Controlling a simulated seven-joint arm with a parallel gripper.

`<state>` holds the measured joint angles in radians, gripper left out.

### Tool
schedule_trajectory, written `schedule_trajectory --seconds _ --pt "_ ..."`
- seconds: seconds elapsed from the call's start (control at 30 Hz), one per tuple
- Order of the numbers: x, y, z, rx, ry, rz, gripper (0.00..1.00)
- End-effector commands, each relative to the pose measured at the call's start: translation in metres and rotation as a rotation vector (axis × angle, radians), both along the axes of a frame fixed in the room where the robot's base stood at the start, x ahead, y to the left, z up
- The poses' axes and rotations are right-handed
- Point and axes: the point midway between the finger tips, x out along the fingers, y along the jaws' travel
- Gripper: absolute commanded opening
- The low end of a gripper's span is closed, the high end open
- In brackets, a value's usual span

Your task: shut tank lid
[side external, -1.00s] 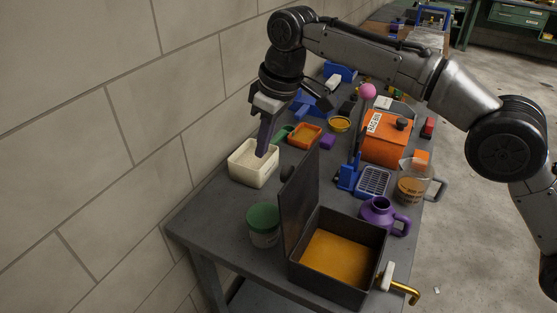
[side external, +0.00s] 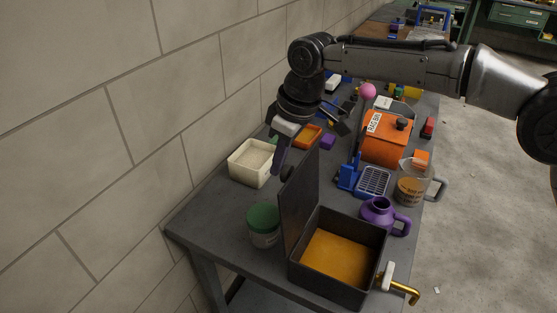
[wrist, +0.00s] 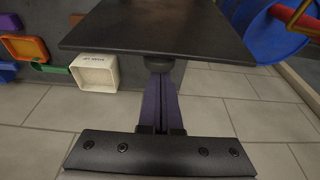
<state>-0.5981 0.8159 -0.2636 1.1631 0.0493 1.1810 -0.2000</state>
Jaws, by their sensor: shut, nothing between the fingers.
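The tank (side external: 325,278) is a dark open box holding amber liquid, at the front of the bench. Its dark flat lid (side external: 302,195) stands upright along the tank's left edge, so the tank is open. A round dark knob (side external: 287,173) sits on the lid's outer face. My gripper (side external: 277,170) is shut and empty, its purple fingers pointing down beside the knob on that outer side. In the wrist view, the fingers (wrist: 161,85) reach up to the knob (wrist: 159,64) under the lid plate (wrist: 160,28). I cannot tell whether they touch.
A white bin (side external: 240,176) stands left of my gripper, and a green-lidded jar (side external: 263,237) stands left of the tank. A purple jug (side external: 376,214), a beaker (side external: 411,190) and an orange box (side external: 384,150) stand behind and right. A brass tap (side external: 402,290) sticks out at the front.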

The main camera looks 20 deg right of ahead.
Motion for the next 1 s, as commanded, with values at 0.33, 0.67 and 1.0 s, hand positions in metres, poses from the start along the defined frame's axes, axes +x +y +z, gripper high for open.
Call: schedule_trajectory --seconds 0.33,0.67,1.0 --pt "-0.002 -0.002 0.001 0.007 -0.007 0.0 0.0" --pt "-0.015 -0.015 0.007 0.079 -0.079 -0.001 0.0" --pt "-0.041 -0.041 0.011 0.224 -0.223 -0.003 0.0"
